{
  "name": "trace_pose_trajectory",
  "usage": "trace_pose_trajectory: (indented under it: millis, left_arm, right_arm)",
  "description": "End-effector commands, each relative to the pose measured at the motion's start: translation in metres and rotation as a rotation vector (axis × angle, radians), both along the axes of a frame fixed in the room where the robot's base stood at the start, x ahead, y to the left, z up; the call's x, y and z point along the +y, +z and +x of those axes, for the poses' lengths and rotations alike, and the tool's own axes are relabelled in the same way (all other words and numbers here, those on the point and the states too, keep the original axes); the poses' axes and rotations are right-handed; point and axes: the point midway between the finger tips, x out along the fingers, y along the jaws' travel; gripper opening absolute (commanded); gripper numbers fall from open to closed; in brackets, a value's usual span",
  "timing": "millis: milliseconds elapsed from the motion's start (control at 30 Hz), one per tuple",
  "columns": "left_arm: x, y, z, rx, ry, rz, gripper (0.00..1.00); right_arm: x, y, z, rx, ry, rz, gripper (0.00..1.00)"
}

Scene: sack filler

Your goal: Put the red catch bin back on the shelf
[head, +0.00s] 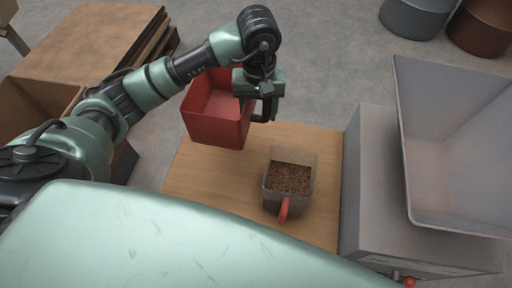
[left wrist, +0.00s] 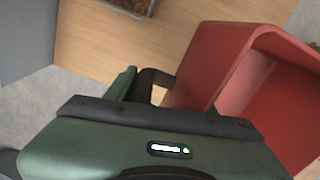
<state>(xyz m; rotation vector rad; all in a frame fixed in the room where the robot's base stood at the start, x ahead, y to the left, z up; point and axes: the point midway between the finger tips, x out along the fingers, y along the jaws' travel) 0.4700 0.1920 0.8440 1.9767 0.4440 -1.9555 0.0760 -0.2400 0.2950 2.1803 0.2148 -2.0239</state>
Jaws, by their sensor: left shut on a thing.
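The red catch bin (head: 215,126) is an open box, seen upright or slightly tilted over the far edge of the wooden table. My left gripper (head: 266,100) is at the bin's right side, shut on the bin at what looks like a dark handle. In the left wrist view the red bin (left wrist: 212,60) fills the right side, with its open mouth facing right. I cannot tell whether the bin's bottom touches the table. My right gripper is not in view. No shelf can be clearly made out.
A clear-walled container (head: 290,180) of brown grains with a red handle stands on the wooden table (head: 215,185). A grey machine with a large hopper (head: 450,150) stands on the right. Drums (head: 420,18) stand at the back right.

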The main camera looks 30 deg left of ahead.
Motion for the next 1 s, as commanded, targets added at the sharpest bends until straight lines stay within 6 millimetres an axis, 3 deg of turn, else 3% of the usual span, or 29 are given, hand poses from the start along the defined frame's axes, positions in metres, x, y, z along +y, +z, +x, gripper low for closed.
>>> trace_pose_trajectory:
  millis: [200,400,1000]
  left_arm:
    - [0.000,-0.061,-0.002,0.007,0.002,-0.001,0.00]
    - [0.000,-0.105,-0.002,0.003,0.000,0.000,0.00]
    - [0.000,-0.165,-0.001,0.000,-0.002,0.000,0.00]
  right_arm:
    - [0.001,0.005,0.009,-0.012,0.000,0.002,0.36]
    - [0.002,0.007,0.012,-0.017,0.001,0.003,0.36]
    - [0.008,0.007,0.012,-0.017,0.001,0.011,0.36]
